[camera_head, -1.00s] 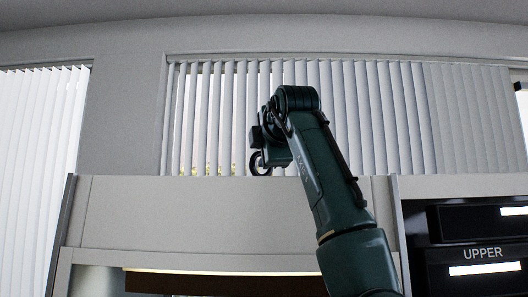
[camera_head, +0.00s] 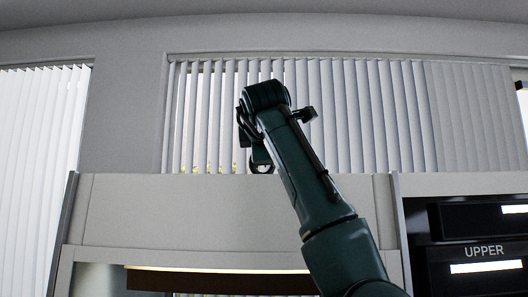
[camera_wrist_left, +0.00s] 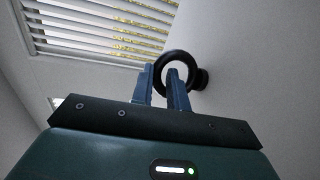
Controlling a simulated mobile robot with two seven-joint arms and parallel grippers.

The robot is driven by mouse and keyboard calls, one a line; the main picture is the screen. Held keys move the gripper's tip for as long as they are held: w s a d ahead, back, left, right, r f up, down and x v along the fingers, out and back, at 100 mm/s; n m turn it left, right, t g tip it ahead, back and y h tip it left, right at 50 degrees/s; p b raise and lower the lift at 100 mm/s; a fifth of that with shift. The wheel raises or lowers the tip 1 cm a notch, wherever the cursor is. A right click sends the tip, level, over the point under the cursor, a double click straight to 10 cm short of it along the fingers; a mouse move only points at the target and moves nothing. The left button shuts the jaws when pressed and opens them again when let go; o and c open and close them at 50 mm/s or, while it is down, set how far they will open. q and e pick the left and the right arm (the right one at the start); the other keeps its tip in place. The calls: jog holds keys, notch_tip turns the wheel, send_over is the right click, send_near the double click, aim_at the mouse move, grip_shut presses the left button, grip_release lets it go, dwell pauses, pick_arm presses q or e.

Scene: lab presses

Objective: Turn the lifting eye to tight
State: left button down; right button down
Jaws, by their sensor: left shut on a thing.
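The lifting eye (camera_wrist_left: 163,59) is a dark ring with a short dark shank running into a pale grey surface at its right, in the left wrist view. My left gripper (camera_wrist_left: 161,78) has its two blue fingers at the ring's near left side and is shut on it. In the head view the lifting eye (camera_head: 262,170) shows only as a small dark ring at the cabinet's top edge, partly hidden by my dark green left arm and wrist. How far its shank is seated cannot be told. My right gripper is not in view.
A pale grey cabinet front (camera_head: 200,215) lies behind and below the wrist. A black unit marked UPPER (camera_head: 480,252) stands at the right. Window blinds (camera_head: 370,120) fill the background. The space left of the wrist looks clear.

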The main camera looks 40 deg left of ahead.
pick_arm(q)
jog(key=m+t+h, duration=0.1)
jog(key=m+h, duration=0.1)
jog(key=m+t+h, duration=0.1)
jog(key=shift+s+a+r+t, duration=0.3)
jog(key=shift+r, duration=0.05)
jog(key=shift+a+m+t+h, duration=0.15)
jog(key=shift+m+t+h, duration=0.35)
jog(key=shift+m+h, duration=0.6)
jog(key=shift+h, duration=0.6)
jog(key=c, duration=1.5)
grip_release()
jog(key=shift+f, duration=0.15)
jog(key=shift+o, duration=0.2)
jog(key=shift+s, duration=0.3)
jog(key=b+v, duration=0.3)
jog(key=v, duration=0.9)
jog(key=shift+s+d+b, duration=0.2)
jog(key=shift+s+b, duration=0.1)
